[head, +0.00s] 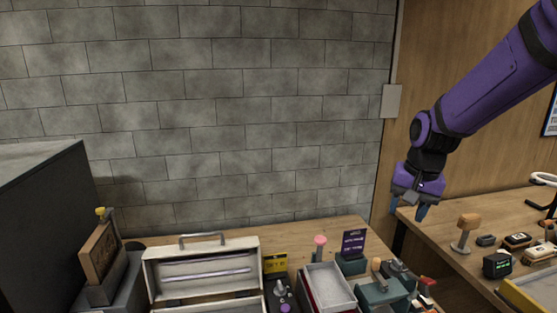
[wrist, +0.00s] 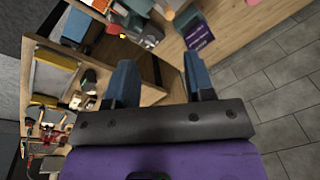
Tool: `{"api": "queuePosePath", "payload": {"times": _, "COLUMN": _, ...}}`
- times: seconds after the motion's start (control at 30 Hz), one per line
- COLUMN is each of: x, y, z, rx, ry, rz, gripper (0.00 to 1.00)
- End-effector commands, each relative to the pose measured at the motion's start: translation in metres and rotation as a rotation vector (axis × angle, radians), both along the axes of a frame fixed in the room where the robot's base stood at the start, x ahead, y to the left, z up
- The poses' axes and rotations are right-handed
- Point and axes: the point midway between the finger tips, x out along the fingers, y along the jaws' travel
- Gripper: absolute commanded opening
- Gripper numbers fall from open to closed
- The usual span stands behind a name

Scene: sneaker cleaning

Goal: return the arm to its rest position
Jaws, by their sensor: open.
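My purple arm reaches in from the upper right of the head view. My gripper (head: 409,210) hangs with its blue fingers pointing down, near the left end of the right-hand wooden table (head: 440,238). In the wrist view my gripper (wrist: 158,72) shows two blue fingers spread apart with nothing between them. The fingers touch nothing that I can see. The rest position itself is not marked in either view.
The wooden workbench along the wall holds an open white case (head: 203,256), a white tray (head: 329,287) and a purple sign (head: 353,243). A wooden-headed tool (head: 467,230) and several small items stand on the right-hand table. A dark box (head: 45,230) is at left.

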Motion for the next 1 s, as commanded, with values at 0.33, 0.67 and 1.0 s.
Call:
{"api": "queuePosePath", "payload": {"times": 0.33, "x": -0.073, "y": -0.010, "z": 0.066, "rx": -0.006, "ry": -0.128, "rz": 0.142, "gripper": 0.49}}
{"api": "queuePosePath", "payload": {"times": 0.67, "x": -0.148, "y": -0.017, "z": 0.102, "rx": -0.069, "ry": -0.245, "rz": 0.275, "gripper": 0.49}}
{"api": "queuePosePath", "payload": {"times": 1.0, "x": -0.213, "y": -0.020, "z": 0.114, "rx": -0.166, "ry": -0.337, "rz": 0.380, "gripper": 0.49}}
